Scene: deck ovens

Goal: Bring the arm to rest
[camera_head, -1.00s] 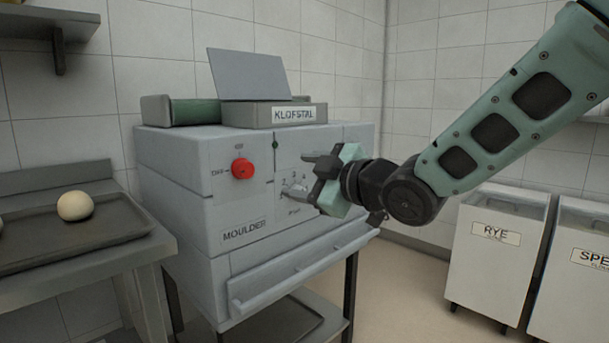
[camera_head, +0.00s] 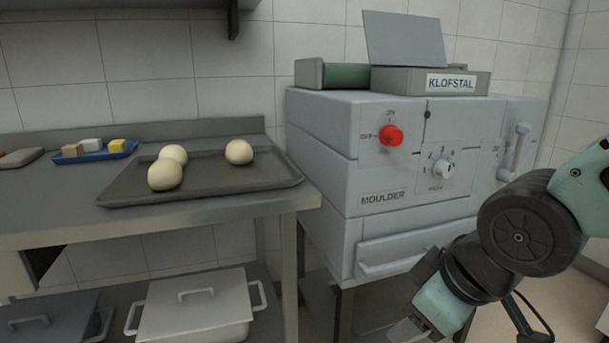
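My gripper (camera_head: 408,330) is at the bottom right of the head view, pointing down and to the left, in front of the moulder's lower front. Its fingertips run close to the bottom edge of the picture, so its opening cannot be judged. My arm comes in from the right edge with a dark round joint. The grey moulder (camera_head: 322,172) stands behind the arm. Its red knob (camera_head: 391,136) and white numbered dial (camera_head: 444,169) are clear of the gripper.
A steel table (camera_head: 60,214) at the left bears a dark tray (camera_head: 215,186) with three dough balls (camera_head: 239,151). A blue tray (camera_head: 70,158) with small blocks lies further left. A lidded bin (camera_head: 197,305) sits below. A wall shelf (camera_head: 140,14) hangs above.

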